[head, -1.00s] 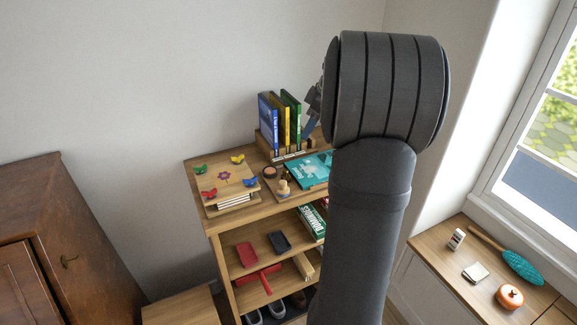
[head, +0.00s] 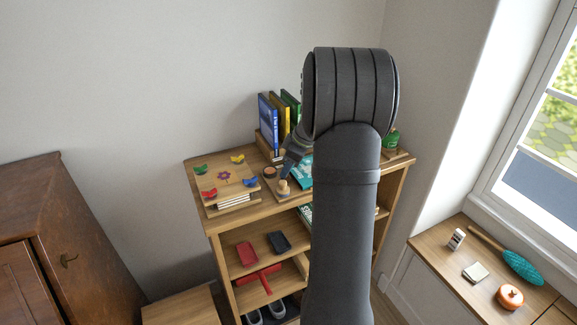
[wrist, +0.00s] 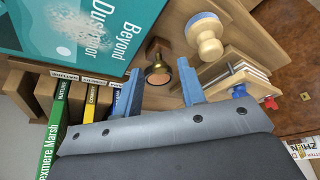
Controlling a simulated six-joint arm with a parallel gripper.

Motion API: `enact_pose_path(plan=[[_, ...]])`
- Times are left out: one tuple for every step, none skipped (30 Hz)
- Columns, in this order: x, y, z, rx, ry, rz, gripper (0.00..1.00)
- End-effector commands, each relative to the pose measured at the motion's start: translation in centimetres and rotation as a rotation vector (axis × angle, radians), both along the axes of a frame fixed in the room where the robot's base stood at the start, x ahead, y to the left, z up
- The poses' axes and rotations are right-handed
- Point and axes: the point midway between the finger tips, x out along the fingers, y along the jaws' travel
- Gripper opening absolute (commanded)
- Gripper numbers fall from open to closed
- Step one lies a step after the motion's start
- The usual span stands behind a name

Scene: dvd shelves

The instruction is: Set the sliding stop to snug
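My gripper (head: 285,172) is over the top of the shelf unit, partly hidden by my arm in the head view. A wooden block (wrist: 45,92) beside the green case may be the sliding stop; I cannot tell for sure. No snug mark is readable. My gripper is apart from the rack.
A brass-necked round piece (wrist: 157,70) and a wooden stamp (wrist: 207,38) stand close to the fingertips. A teal case (wrist: 85,30) lies flat nearby. A board with coloured clips (head: 224,176) is at the left of the shelf top.

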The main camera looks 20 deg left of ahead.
Motion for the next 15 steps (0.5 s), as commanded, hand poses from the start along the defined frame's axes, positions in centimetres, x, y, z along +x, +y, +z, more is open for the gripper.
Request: enact_pose_path(plan=[[-0.01,0.03,-0.05,0.0,0.0,0.0,0.37],[-0.01,0.03,-0.05,0.0,0.0,0.0,0.37],[-0.01,0.03,-0.05,0.0,0.0,0.0,0.37],[-0.01,0.03,-0.04,0.0,0.0,0.0,0.37],[-0.01,0.03,-0.04,0.0,0.0,0.0,0.37],[-0.01,0.03,-0.04,0.0,0.0,0.0,0.37],[-0.01,0.03,-0.04,0.0,0.0,0.0,0.33],[-0.02,0.02,-0.03,0.0,0.001,0.0,0.27],[-0.02,0.02,-0.04,0.0,0.001,0.0,0.19],[-0.02,0.02,-0.03,0.0,0.001,0.0,0.13],[-0.02,0.02,-0.03,0.0,0.001,0.0,0.08],[-0.02,0.01,-0.03,0.0,0.001,0.0,0.0],[-0.02,0.02,-0.02,0.0,0.001,0.0,0.0],[-0.02,0.02,-0.02,0.0,0.001,0.0,0.0],[-0.02,0.01,-0.03,0.0,0.001,0.0,0.0]])
